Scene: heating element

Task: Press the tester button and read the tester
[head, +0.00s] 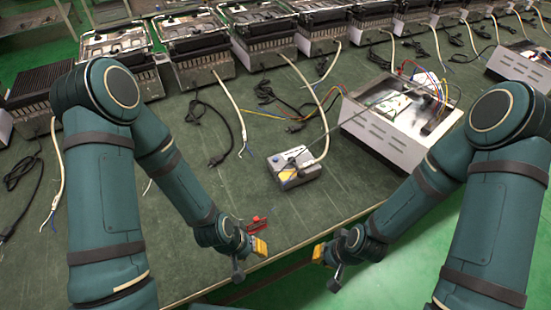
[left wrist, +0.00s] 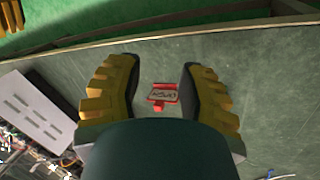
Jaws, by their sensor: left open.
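A small grey box with a yellow patch on its face (head: 294,168), which looks like the tester, stands on the green table in the head view. A cable and a thin lead reach it. Its button and any reading are too small to make out. My left gripper (head: 260,246) is at the table's front edge, below and left of the box and apart from it. In the left wrist view my left gripper (left wrist: 160,75) is open, with a small red piece with a pale label (left wrist: 162,96) showing between its fingers. My right gripper (head: 318,254) is beyond the front edge.
An open metal case with coloured wires (head: 400,115) stands right of the grey box. Several heater units (head: 200,60) line the back, with loose cables and plugs (head: 215,150) before them. The table between the grey box and the front edge is mostly clear.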

